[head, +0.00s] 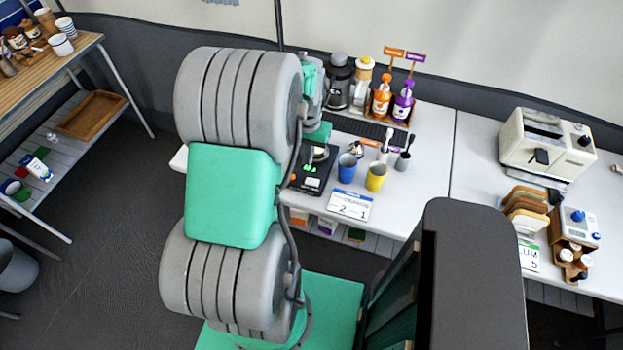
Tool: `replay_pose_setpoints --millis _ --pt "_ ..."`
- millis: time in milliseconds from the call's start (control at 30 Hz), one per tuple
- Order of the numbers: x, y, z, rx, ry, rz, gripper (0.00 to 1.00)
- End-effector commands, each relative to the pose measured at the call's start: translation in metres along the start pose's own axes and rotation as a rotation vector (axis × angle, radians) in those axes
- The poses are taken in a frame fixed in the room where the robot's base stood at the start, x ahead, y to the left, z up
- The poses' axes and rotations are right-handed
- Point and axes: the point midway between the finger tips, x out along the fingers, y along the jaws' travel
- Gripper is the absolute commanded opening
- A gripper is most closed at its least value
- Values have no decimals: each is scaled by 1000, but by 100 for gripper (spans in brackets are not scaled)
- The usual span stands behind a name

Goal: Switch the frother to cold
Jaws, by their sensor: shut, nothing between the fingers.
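A black device (326,172) stands at the left end of the white table, partly covered by my arm. It has a pale round part on top and small light marks on its front; it may be the frother, but its switch setting is too small to read. My gripper (310,163) is only partly seen beyond my large grey and green arm links. Its small green tip is over or against the device; I cannot tell whether it touches. It looks shut and empty.
A blue cup (347,168) and a yellow cup (376,177) stand right of the device, behind a calendar card (349,204). Orange (382,97) and purple (403,102) bottles stand at the back. A toaster (543,145) is farther right.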

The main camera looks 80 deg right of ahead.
Motion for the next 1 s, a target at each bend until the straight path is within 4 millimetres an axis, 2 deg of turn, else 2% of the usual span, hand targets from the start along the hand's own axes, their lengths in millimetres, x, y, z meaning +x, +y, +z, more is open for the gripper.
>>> replay_pose_setpoints --millis 1000 --pt "-27 0 0 0 1 0 0"
